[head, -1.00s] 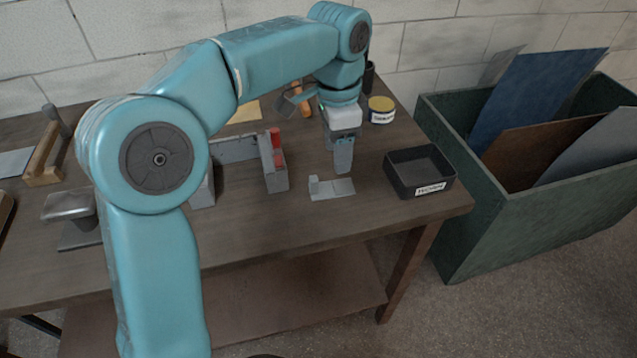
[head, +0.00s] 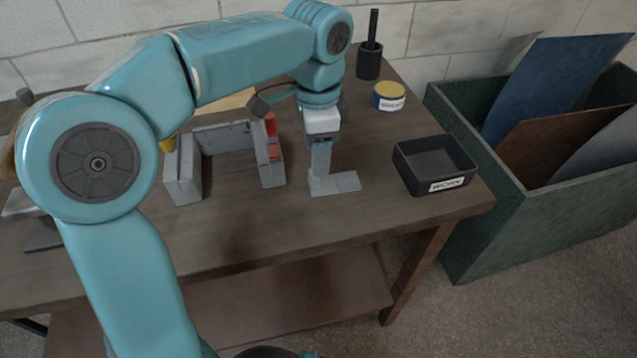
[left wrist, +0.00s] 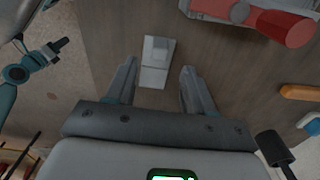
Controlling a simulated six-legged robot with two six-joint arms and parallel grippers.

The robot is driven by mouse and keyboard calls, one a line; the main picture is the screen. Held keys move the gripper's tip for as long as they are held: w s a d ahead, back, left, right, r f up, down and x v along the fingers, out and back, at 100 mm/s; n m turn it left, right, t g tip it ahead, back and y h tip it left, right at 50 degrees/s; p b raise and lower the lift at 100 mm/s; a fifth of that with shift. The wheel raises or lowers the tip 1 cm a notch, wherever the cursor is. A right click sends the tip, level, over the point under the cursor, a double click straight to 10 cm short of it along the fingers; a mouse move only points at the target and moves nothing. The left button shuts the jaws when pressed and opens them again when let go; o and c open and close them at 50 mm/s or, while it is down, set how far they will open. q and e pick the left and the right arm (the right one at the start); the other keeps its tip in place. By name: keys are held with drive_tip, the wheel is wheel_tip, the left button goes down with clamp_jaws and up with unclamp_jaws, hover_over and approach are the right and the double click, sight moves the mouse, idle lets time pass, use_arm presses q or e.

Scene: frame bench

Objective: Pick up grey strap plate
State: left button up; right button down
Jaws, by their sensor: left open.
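The grey strap plate (head: 337,183) lies on the bench top, a small light-grey piece with an upright tab at its left end. It also shows in the left wrist view (left wrist: 155,76), ahead of the fingertips and between their lines. My left gripper (head: 320,172) points down just over the plate's tab end in the head view. In the left wrist view its two fingers (left wrist: 158,66) are wide apart with nothing between them but bench and part of the plate. Whether a finger touches the plate cannot be told. My right gripper is not in view.
A grey frame (head: 225,137) with red parts (head: 272,140) stands left of the gripper. A black labelled tray (head: 437,166) stands to the right. A yellow-lidded tin (head: 388,96) and a black cup (head: 369,62) are behind. A green bin (head: 470,150) holds sheets beside the bench.

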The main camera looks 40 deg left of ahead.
sight(326, 185)
use_arm(q)
wheel_tip(326, 185, down, 6)
drive_tip(key=shift+r+b, duration=0.1)
drive_tip(key=shift+b, duration=0.55)
drive_tip(key=shift+d+r, duration=0.1)
clamp_jaws()
